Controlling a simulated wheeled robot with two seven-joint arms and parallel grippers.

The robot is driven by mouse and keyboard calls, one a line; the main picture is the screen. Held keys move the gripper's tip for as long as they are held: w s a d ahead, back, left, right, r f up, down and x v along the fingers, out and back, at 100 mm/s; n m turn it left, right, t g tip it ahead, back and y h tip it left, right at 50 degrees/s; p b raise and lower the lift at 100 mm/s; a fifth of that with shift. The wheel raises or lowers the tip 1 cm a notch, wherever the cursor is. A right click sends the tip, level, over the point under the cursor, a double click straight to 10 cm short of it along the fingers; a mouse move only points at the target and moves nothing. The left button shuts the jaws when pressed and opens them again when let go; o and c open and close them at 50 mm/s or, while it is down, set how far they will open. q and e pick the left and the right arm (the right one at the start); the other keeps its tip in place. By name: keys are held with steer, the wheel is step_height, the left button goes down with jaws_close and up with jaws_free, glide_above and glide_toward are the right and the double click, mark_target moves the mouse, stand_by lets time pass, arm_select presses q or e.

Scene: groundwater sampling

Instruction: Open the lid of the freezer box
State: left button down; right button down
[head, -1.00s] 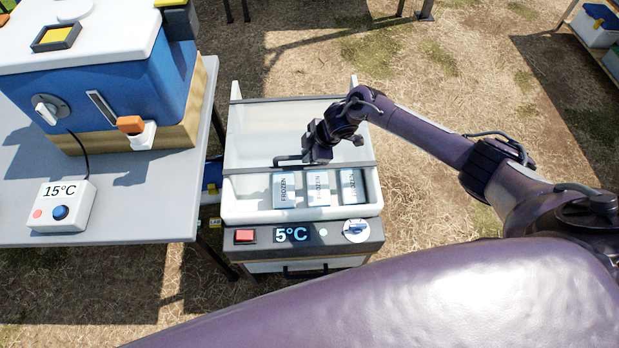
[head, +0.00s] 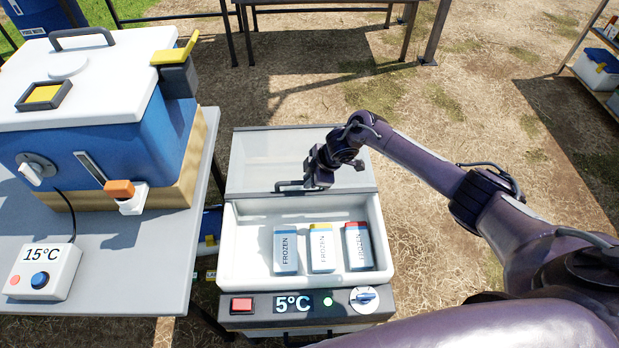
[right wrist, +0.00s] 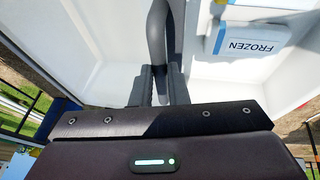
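The freezer box (head: 226,250) is a white chest with a dark front panel. A dark bar handle (head: 287,187) is on the lid's near edge. My right gripper (head: 312,183) is at the right part of this handle. In the right wrist view, the handle (right wrist: 158,40) runs down between the two dark fingers (right wrist: 162,85), which look closed on it. My left gripper is not in view.
Several packs marked FROZEN, such as the left one (head: 286,251), stand inside the box. The front panel has a red button (head: 241,305), a 5°C display and a knob (head: 364,297). A grey table (head: 150,260) with a blue cooler (head: 120,135) stands close at the left.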

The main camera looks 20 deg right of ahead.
steer(key=c, duration=1.4)
jaws_free()
steer(key=shift+c, duration=0.2)
steer(key=shift+o, duration=0.2)
steer(key=shift+d+r, duration=0.1)
steer(key=shift+r, duration=0.1)
steer(key=v, duration=0.7)
steer(key=shift+s+r+p, duration=0.15)
steer(key=shift+s+p, duration=0.05)
steer(key=shift+p, duration=0.2)
steer(key=shift+d, duration=0.1)
